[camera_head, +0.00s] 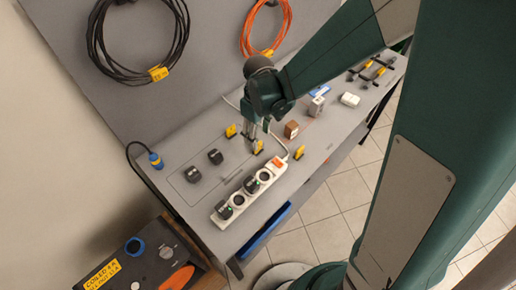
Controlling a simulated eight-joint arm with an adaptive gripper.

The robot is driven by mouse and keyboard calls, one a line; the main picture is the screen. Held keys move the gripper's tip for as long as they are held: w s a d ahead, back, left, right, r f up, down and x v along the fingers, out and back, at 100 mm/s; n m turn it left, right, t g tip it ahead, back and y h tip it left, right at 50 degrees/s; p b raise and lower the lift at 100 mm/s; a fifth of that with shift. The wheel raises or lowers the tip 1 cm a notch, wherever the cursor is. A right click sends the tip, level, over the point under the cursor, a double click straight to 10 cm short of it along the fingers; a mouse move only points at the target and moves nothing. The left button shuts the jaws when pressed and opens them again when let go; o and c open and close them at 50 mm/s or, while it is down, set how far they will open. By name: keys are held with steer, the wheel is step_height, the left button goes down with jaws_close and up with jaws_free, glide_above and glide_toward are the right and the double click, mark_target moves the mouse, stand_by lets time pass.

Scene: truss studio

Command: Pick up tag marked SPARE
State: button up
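Small yellow tags stand on the grey bench top: one at the left (231,130), one in the middle (259,147) and one at the right (300,152). Their lettering is too small to read, so I cannot tell which one is marked SPARE. My gripper (254,143) points down at the middle tag, and its fingers partly cover it. I cannot tell whether they touch or hold it.
A white power strip (226,213) with black plugs lies in front. Black adapters (193,175), a brown block (291,130) and white boxes (349,99) stand around. Cable coils (98,40) hang on the back panel. A blue connector (156,160) is at the left edge.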

steer(key=shift+f, duration=0.6)
steer(key=shift+w+a+f, duration=0.1)
steer(key=shift+f, duration=2.5)
steer(key=c, duration=0.9)
